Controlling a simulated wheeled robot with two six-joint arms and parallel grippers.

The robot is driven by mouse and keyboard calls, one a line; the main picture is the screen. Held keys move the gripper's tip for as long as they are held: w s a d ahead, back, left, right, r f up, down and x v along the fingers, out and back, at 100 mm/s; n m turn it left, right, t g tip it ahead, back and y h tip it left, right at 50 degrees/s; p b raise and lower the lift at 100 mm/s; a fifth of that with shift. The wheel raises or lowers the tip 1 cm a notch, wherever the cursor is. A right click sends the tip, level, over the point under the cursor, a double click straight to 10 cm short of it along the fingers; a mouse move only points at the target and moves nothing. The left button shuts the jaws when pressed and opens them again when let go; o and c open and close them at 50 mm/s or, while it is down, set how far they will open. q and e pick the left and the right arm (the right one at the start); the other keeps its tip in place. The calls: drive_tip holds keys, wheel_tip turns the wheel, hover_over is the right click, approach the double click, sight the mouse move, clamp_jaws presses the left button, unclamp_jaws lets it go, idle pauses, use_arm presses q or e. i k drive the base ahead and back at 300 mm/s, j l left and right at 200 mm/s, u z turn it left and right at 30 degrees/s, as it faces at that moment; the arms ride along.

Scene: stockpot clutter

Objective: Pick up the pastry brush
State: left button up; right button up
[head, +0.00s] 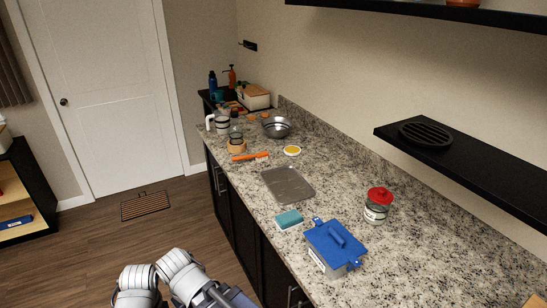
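An orange, long-handled item (251,157) that looks like the pastry brush lies flat on the speckled granite counter (335,180), near its front edge. It lies just in front of a small jar on a tan round base (237,146). Its bristles are too small to make out. White links of my arms show at the bottom of the head view, well short of the counter items. Neither of my grippers can be seen in this view.
A steel bowl (277,127) and a yellow-topped dish (292,151) sit behind the brush. A black shelf (460,165) overhangs the right.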

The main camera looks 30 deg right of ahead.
sight(262, 156)
drive_tip(key=i+z, duration=0.1)
drive_tip(key=z, duration=0.35)
drive_tip(key=i+j+z, duration=0.1)
drive_tip(key=z, duration=0.35)
drive_tip(key=i+j+z, duration=0.1)
drive_tip(key=z, duration=0.3)
drive_tip(key=i+j+z, duration=0.2)
drive_tip(key=j, duration=0.2)
drive_tip(key=i+j+z, duration=0.25)
drive_tip(key=j+z, duration=0.2)
drive_tip(key=j, duration=0.3)
drive_tip(key=i+j+z, duration=0.1)
drive_tip(key=j+z, duration=0.15)
drive_tip(key=j, duration=0.25)
drive_tip(key=j+z, duration=0.2)
drive_tip(key=j, duration=0.25)
drive_tip(key=i+j, duration=0.1)
drive_tip(key=j, duration=0.85)
drive_tip(key=i+j+z, duration=0.1)
drive_tip(key=j, duration=1.8)
drive_tip(key=i+z, duration=0.05)
drive_tip(key=i, duration=0.05)
